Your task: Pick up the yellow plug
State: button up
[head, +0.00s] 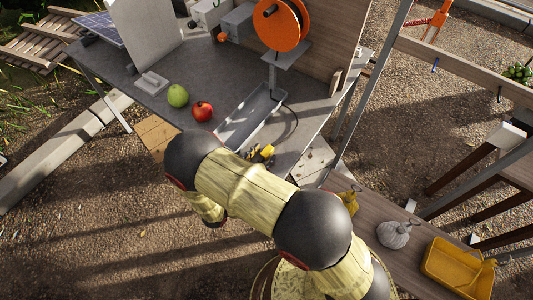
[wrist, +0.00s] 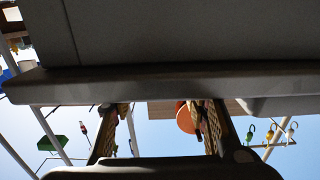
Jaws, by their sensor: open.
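The yellow plug (head: 266,152) with dark parts is at the front edge of the grey table (head: 228,72), beside the near end of a grey tray, in the head view. It is partly hidden behind my arm. A black cable runs near it, up toward the orange reel. I cannot make out the plug in the wrist view. My gripper (wrist: 160,112) is open in the wrist view, its two fingers wide apart with nothing seen between them. The head view does not clearly show the gripper, so its distance from the plug cannot be told.
A green fruit (head: 178,95), a red fruit (head: 202,111) and the long grey tray (head: 238,124) are on the table. The orange reel (head: 281,23) stands behind. A yellow basket (head: 455,268) and grey sack (head: 393,235) are on a side shelf. A dark slab (wrist: 170,80) fills much of the wrist view.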

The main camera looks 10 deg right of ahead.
jog(key=shift+w+d, duration=0.45)
jog(key=shift+c, duration=0.2)
jog(key=c, duration=1.1)
grip_shut()
